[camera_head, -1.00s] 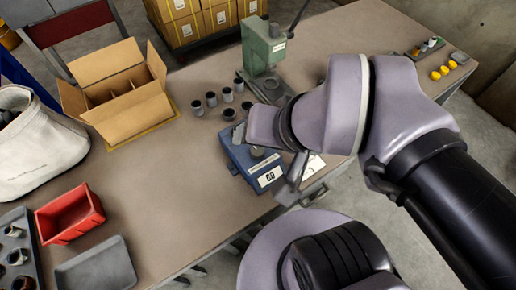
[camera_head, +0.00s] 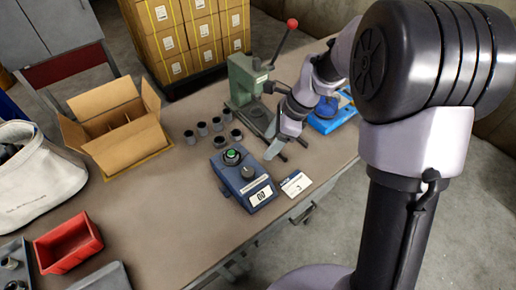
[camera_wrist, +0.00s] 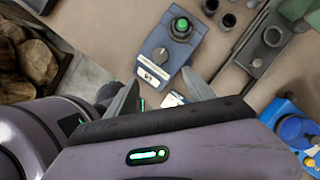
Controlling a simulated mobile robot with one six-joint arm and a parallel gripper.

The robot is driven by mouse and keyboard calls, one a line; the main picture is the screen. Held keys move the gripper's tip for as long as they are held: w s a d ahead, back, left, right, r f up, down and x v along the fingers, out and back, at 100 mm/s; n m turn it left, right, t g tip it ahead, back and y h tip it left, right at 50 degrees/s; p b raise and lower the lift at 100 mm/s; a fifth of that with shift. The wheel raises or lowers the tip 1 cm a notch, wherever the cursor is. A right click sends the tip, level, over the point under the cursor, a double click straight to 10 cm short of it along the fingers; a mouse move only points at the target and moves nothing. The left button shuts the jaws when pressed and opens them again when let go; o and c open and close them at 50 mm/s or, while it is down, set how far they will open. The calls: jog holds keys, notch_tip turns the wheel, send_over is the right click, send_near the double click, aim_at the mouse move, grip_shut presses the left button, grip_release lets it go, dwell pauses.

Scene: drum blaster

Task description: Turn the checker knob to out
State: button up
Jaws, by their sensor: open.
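The checker (camera_head: 240,182) is a blue box on the table. It has a round green-topped fitting (camera_head: 232,156), a grey knob (camera_head: 248,173) and a white label on its front. In the wrist view the checker (camera_wrist: 172,62) sits beyond the fingers, with the knob (camera_wrist: 160,54) and green top (camera_wrist: 181,24) visible. The knob's setting is too small to read. My gripper (camera_head: 288,148) is open and empty, to the right of the checker and apart from the knob. Its spread fingers also show in the wrist view (camera_wrist: 160,92).
A white card (camera_head: 295,184) lies right of the checker. Several grey cups (camera_head: 203,129) stand behind it. A green press (camera_head: 247,83) with a red-tipped lever and a blue item (camera_head: 328,115) stand further back. An open carton (camera_head: 122,125) and red bin (camera_head: 68,245) are left.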

aim_at(248, 172)
jog(key=b+x, duration=0.6)
jog(key=x, duration=1)
jog(key=shift+a+f, duration=0.1)
jog(key=shift+f, duration=0.1)
jog(key=c, duration=1.3)
